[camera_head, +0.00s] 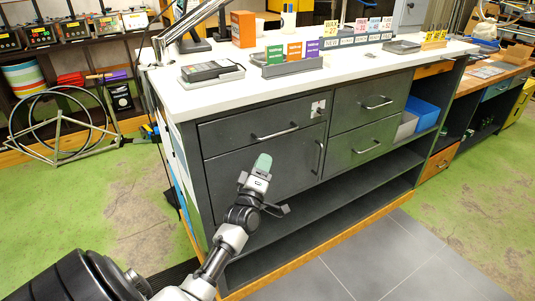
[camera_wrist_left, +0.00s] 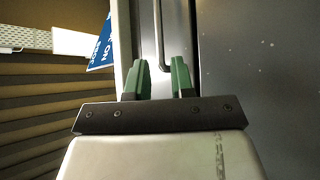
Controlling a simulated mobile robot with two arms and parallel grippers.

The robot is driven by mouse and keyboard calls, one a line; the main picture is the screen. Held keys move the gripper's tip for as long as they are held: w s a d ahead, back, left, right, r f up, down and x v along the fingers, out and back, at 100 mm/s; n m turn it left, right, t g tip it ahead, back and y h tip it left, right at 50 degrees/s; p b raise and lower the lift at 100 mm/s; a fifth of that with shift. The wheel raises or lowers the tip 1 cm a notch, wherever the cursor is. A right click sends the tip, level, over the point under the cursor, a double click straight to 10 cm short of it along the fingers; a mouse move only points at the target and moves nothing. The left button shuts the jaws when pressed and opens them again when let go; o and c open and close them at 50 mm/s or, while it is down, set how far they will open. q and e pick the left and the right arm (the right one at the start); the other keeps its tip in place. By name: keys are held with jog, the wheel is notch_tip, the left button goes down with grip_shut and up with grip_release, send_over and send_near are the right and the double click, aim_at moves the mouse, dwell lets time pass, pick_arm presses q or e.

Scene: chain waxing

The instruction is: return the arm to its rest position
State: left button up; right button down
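My left arm comes in from the lower left in the head view and reaches up in front of the grey workbench cabinet (camera_head: 265,165). My left gripper (camera_head: 262,164) has green fingertips and is in front of the cabinet's lower left door. In the left wrist view the two green fingers (camera_wrist_left: 161,80) stand apart with nothing between them, so the gripper is open and empty. A vertical door handle (camera_wrist_left: 159,38) shows beyond the fingertips. I cannot tell how far it is from them. My right gripper is in neither view.
The white worktop (camera_head: 225,93) above the gripper carries a black scale (camera_head: 210,71), coloured boxes (camera_head: 293,51) and small trays. Bicycle wheels (camera_head: 60,122) stand at the left. A blue sign (camera_wrist_left: 102,48) shows in the left wrist view.

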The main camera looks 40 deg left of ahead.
pick_arm(q)
jog(key=shift+s, duration=0.2)
jog(key=shift+f, duration=0.1)
jog(key=s+d+f+m+g+h+p, duration=0.1)
jog(key=d+f+m+g+h, duration=0.15)
jog(key=f, duration=0.65)
jog(key=s+d+f+m+g+h, duration=0.1)
jog(key=d+f+m+g+h, duration=0.15)
jog(key=f, duration=0.65)
jog(key=s+d+f+m+g+h+p, duration=0.1)
jog(key=s+d+f+m+g, duration=0.15)
jog(key=s+f, duration=0.4)
jog(key=s+d+f+m+g+h+p, duration=0.1)
jog(key=s+d+f+m+g, duration=0.2)
jog(key=f, duration=0.7)
jog(key=s+d+f+m+g, duration=0.3)
jog(key=s+f, duration=0.2)
jog(key=s, duration=0.6)
jog(key=s+d+f+m+g+p, duration=0.1)
jog(key=s+d+f+m+g, duration=0.2)
jog(key=s, duration=0.9)
jog(key=s+d+f+m+g, duration=0.3)
jog(key=s+f, duration=0.5)
jog(key=s, duration=0.4)
jog(key=shift+f+g+h, duration=0.3)
jog(key=shift+g+h, duration=0.1)
jog(key=shift+g, duration=0.05)
jog(key=shift+w, duration=0.15)
